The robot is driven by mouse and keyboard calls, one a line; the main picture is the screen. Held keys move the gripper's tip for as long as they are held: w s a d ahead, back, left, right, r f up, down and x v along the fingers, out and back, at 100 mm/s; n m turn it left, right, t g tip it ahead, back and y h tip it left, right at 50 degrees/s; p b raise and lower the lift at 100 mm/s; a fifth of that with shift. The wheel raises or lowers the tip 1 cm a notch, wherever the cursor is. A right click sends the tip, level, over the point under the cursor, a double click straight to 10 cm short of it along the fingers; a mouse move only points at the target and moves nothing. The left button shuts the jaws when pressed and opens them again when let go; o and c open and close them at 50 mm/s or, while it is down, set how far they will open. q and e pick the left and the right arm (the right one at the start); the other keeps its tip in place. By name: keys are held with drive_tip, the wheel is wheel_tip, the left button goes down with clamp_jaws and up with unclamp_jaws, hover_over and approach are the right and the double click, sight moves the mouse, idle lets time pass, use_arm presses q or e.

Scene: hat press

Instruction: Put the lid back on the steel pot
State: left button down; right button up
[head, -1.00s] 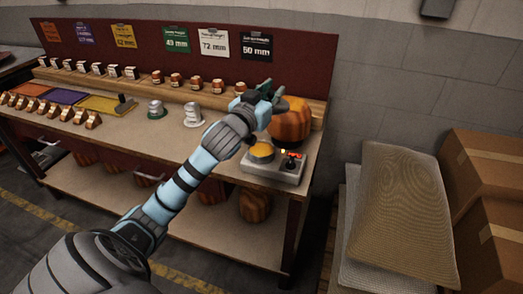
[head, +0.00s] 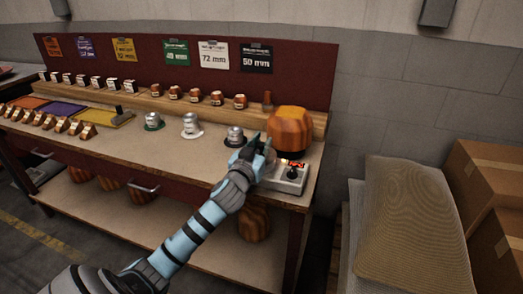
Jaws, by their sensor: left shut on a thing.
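Three small grey metal, hat-shaped pieces stand in a row on the bench: one on a green base (head: 153,121), one on a pale base (head: 191,126) and one on a dark base (head: 235,136). I cannot clearly make out a steel pot or a separate lid. My left gripper (head: 257,153) is low over the bench, right of the dark-based piece and at the left end of the grey control box (head: 290,179). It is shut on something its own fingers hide. The box's yellow button is hidden behind the gripper. My right gripper is out of view.
Several small wooden pieces line the back ledge (head: 160,95). Coloured trays (head: 63,109) lie at left. Sacks (head: 413,225) and cardboard boxes (head: 485,185) stand right of the bench.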

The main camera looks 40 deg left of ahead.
use_arm(q)
drive_tip(key=shift+f, duration=0.3)
drive_tip(key=c, duration=1.9)
unclamp_jaws()
drive_tip(key=shift+f, duration=0.15)
drive_tip(key=o, duration=0.5)
drive_tip(key=shift+c, duration=0.2)
